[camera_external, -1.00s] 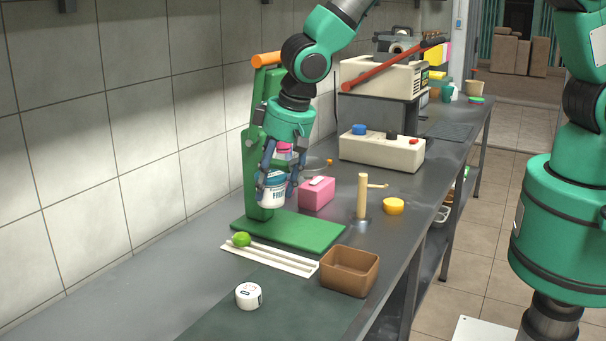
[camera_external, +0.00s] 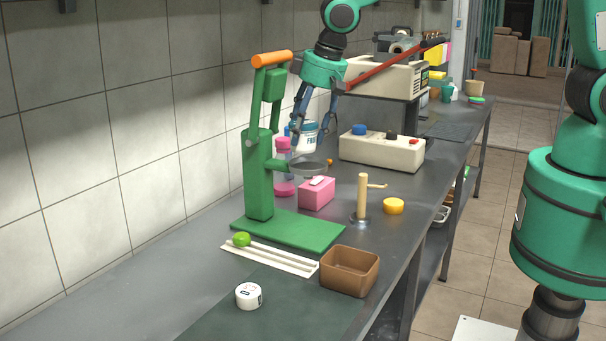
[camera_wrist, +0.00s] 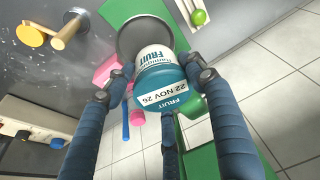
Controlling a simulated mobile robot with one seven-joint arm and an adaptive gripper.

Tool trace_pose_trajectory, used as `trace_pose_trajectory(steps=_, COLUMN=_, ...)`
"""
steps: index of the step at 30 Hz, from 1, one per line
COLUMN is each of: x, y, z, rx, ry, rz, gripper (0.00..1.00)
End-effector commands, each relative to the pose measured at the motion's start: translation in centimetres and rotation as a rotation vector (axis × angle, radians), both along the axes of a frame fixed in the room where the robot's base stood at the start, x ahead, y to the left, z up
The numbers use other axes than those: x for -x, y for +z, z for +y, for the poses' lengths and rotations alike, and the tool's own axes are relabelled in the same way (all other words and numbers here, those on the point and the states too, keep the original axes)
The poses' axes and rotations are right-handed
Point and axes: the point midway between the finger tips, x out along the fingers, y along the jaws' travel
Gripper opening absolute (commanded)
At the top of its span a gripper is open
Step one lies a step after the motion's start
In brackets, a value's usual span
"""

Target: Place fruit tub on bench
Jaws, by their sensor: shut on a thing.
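The bench (camera_external: 150,270) is a long grey metal counter below.
The green press (camera_external: 258,180) with its round pan (camera_external: 308,168) stands close by. A pink box (camera_external: 316,194), a wooden peg stand (camera_external: 363,195), a cream appliance (camera_external: 380,154) and a brown tray (camera_external: 349,256) are on the bench. The front left of the bench is clear.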

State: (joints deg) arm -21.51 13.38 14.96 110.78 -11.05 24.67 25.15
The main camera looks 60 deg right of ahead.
Motion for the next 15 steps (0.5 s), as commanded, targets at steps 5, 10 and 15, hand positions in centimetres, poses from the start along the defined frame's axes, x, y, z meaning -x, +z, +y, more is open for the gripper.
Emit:
trace_pose_trajectory(steps=5, x=-0.9, y=0.5, z=-3.1, rx=-0.001, ry=0.071, rz=0.0, gripper=0.21)
trace_pose_trajectory(steps=10, x=-1.7, y=1.0, z=-5.8, rx=-0.001, ry=0.147, rz=-0.001, gripper=0.21)
trace_pose_trajectory(steps=15, x=-2.3, y=1.5, z=-8.5, rx=-0.001, ry=0.216, rz=0.0, gripper=0.21)
